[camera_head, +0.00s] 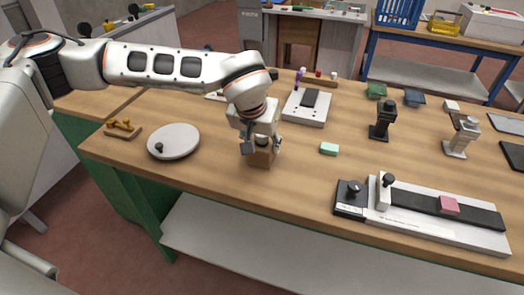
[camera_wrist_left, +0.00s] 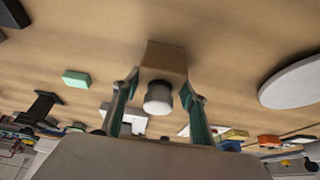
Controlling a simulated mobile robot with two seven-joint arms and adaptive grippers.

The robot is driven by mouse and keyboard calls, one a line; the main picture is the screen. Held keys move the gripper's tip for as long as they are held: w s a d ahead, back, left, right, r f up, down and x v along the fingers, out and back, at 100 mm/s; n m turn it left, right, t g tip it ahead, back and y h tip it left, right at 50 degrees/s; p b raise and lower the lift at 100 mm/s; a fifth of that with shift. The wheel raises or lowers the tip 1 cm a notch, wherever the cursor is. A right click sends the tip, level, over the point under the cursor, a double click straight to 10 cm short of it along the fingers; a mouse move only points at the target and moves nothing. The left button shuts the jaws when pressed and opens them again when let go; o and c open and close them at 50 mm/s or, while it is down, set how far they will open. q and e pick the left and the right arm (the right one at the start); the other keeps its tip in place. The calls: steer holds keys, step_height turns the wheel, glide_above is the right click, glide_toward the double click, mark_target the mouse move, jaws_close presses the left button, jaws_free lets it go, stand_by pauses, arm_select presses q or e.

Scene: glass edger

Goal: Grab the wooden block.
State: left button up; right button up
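The wooden block (camera_head: 261,158) stands on the wooden workbench, near its front edge in the head view. In the left wrist view the block (camera_wrist_left: 166,57) is at the upper middle, with a rounded grey-white knob (camera_wrist_left: 158,97) on it. My left gripper (camera_head: 261,146) points down over the block. In the left wrist view its two fingers (camera_wrist_left: 161,88) are spread on either side of the knob, with the tips by the block's sides. I cannot tell whether they touch it. My right gripper is not in view.
A round grey plate (camera_head: 174,141) and a wooden piece with yellow knobs (camera_head: 122,128) lie to the left. A mint-green block (camera_head: 329,149) lies close on the right. A long white-and-black fixture (camera_head: 430,215) is at front right. A white device (camera_head: 306,108) stands behind.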

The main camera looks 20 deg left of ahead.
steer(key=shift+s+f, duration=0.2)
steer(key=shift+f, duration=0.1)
